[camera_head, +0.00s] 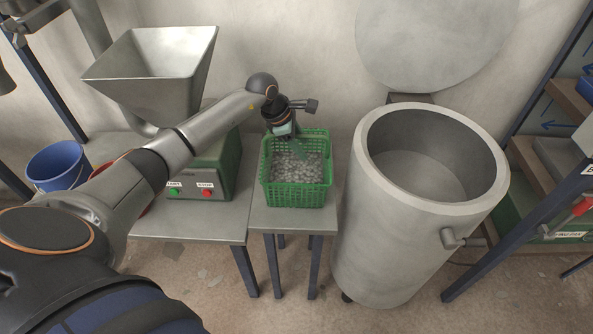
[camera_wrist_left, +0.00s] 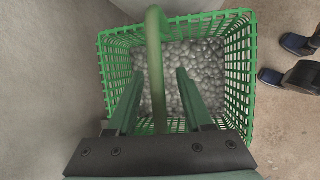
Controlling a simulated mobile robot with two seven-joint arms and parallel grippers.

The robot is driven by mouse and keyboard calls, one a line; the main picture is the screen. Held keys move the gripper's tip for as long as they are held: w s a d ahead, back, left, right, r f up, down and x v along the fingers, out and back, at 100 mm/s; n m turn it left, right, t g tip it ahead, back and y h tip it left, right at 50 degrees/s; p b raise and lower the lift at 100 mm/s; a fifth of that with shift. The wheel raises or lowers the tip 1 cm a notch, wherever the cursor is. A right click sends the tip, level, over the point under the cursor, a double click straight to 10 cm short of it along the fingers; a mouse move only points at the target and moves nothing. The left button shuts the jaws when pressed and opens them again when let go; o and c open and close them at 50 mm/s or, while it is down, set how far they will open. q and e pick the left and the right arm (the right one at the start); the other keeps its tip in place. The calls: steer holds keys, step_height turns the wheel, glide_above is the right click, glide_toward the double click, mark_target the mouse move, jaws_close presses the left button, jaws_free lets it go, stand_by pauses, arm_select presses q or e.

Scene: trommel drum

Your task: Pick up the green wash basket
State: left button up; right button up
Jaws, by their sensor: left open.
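The green wash basket (camera_head: 296,195) stands upright on a small grey table right of the machine. It is a lattice basket holding many grey pebble-like pieces. My left gripper (camera_head: 292,145) is over the basket from the back, pointing down. In the left wrist view the basket (camera_wrist_left: 243,62) lies below the gripper, and its green arched handle (camera_wrist_left: 154,45) runs between the two fingers (camera_wrist_left: 160,98). The fingers are open, with a gap on each side of the handle. Whether a finger touches the handle cannot be told. My right gripper is not in view.
A large grey open drum (camera_head: 368,215) stands close right of the table. A green machine with start and stop buttons (camera_head: 206,185) and a metal hopper (camera_head: 150,95) is on the left. A blue bucket (camera_head: 58,165) stands far left. A shelf rack (camera_head: 535,165) stands at right.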

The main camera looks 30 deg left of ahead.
arm_select(q)
steer(key=shift+f, duration=0.1)
stand_by(0.3)
jaws_close()
stand_by(1.2)
